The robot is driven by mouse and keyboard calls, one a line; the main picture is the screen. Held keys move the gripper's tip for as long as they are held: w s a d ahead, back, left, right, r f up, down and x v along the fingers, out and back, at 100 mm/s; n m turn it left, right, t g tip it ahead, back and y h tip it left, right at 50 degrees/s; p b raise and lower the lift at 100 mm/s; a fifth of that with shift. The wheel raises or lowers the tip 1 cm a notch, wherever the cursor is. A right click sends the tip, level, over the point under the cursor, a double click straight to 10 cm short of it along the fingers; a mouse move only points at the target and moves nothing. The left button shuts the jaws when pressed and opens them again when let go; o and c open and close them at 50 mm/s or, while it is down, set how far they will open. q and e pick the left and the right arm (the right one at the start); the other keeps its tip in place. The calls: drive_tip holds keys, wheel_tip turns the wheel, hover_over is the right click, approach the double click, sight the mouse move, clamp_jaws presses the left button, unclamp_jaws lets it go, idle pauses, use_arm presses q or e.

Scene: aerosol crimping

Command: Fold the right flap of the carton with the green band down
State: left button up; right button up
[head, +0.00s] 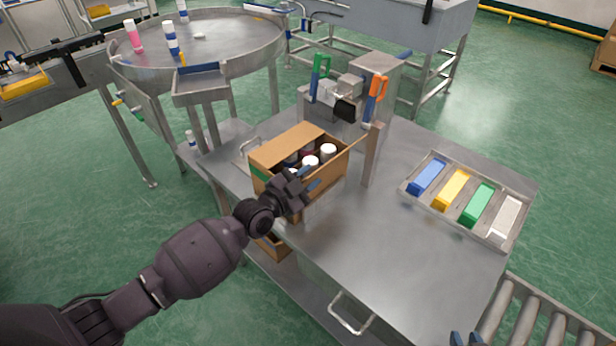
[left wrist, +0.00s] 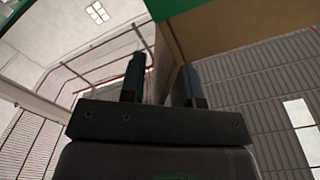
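The brown carton (head: 333,177) stands on the steel table, with a green band (head: 258,172) showing at its left side. It also shows at close range in the left wrist view (left wrist: 220,30). A brown panel (head: 285,146) lies over the back left of its top. The rest of the top is open, showing several white-capped cans (head: 328,150). Contact is unclear.
A steel post (head: 372,155) and a crimping machine (head: 372,85) with green and orange handles stand close behind and right of the carton. A tray (head: 408,190) of coloured blocks lies right. The table's front middle is clear. A roller conveyor (head: 540,320) is at lower right.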

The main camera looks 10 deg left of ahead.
use_arm(q)
drive_tip(key=c, duration=0.4)
use_arm(e)
drive_tip(key=shift+s+d+f, duration=0.1)
drive_tip(key=shift+s, duration=0.1)
use_arm(q)
clamp_jaws()
use_arm(e)
drive_tip(key=shift+s+f, duration=0.15)
drive_tip(key=shift+s, duration=0.15)
